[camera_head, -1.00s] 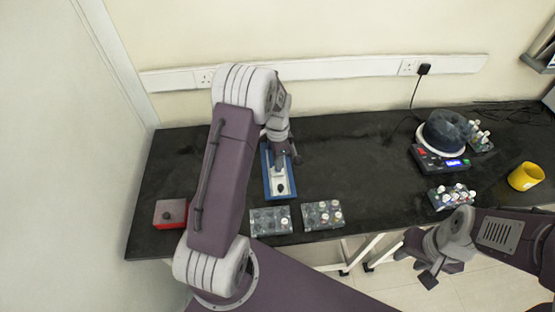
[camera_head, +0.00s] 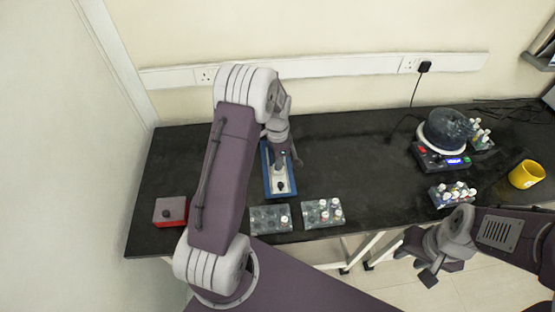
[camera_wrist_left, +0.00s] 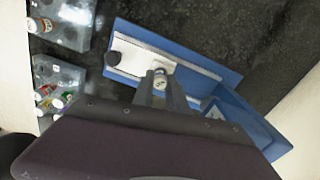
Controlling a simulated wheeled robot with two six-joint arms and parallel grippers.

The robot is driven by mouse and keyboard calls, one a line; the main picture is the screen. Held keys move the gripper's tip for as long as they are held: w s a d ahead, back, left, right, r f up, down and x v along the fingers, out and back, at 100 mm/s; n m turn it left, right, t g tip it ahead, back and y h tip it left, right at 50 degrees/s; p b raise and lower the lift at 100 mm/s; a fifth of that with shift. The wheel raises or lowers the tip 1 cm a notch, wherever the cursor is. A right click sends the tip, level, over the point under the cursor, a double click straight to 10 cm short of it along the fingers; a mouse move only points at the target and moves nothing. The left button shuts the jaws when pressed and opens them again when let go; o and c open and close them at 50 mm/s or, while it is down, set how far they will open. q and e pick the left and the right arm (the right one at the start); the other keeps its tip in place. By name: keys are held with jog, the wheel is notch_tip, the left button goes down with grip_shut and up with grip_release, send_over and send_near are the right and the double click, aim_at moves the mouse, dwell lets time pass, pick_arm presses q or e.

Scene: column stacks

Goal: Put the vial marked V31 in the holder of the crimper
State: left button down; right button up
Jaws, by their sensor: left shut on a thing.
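The crimper (camera_head: 268,184) is a blue base with a pale plate and a black knob, on the left part of the bench; it also shows in the left wrist view (camera_wrist_left: 128,30). My left gripper (camera_head: 279,166) is over the crimper. In the left wrist view my left gripper (camera_wrist_left: 162,84) is shut on a small vial (camera_wrist_left: 160,74) with a pale cap, over the pale plate. The mark on its cap is not readable, and I cannot tell whether its bottom touches the holder. My right gripper (camera_head: 428,278) hangs in front of the bench edge; its jaws are unclear.
Two vial racks (camera_head: 262,226) (camera_head: 314,222) stand in front of the crimper. A red box (camera_head: 170,211) with a black knob is at the left. A scale (camera_head: 430,160), more vials and a yellow mug (camera_head: 526,175) are at the right. The bench middle is clear.

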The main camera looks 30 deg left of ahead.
pick_arm(q)
jog(key=shift+f, duration=0.2)
jog(key=c, duration=0.9)
grip_release()
notch_tip(320, 180, up, 6)
jog(key=p, duration=0.5)
jog(key=shift+r+p, duration=0.1)
jog(key=shift+p, duration=0.3)
